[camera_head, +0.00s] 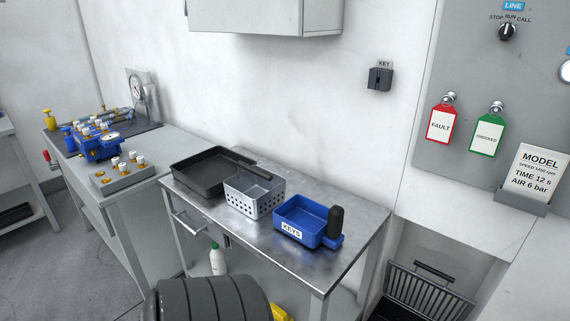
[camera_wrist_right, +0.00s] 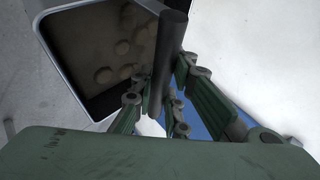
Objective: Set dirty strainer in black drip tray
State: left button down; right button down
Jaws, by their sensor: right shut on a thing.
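The black drip tray (camera_head: 194,183) lies at the left end of the steel table in the head view, empty as far as I can see. In the right wrist view, my right gripper (camera_wrist_right: 163,88) is shut on a dark round bar (camera_wrist_right: 171,42), seemingly the strainer's handle. Beside it is a grey-rimmed box (camera_wrist_right: 60,62), seemingly the dirty strainer, with brown soil and several round lumps inside. Neither gripper shows in the head view, so I cannot tell where the held thing is relative to the tray.
A grey perforated basket (camera_head: 243,202) stands right against the tray. A blue KEYS bin (camera_head: 299,212) with a black upright piece (camera_head: 335,221) is further right. A wire basket with a black handle (camera_head: 434,270) sits low at right. Bare steel lies along the table's front.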

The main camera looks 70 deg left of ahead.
aim_at(215, 173)
jog(key=k+j+z, duration=0.1)
jog(key=z, duration=0.35)
jog(key=k+j+z, duration=0.2)
jog(key=z, duration=0.3)
jog(key=k+z, duration=0.15)
jog(key=z, duration=0.3)
jog(key=k+j, duration=0.1)
jog(key=k, duration=0.25)
jog(key=k+j, duration=0.1)
jog(key=k, duration=0.2)
jog(key=k+u, duration=0.2)
jog(key=u, duration=0.2)
jog(key=k+j+u, duration=0.1)
jog(key=u, duration=0.3)
jog(key=k+j+u, duration=0.15)
jog(key=u, duration=0.25)
jog(key=k+j+u, duration=0.2)
jog(key=u, duration=0.25)
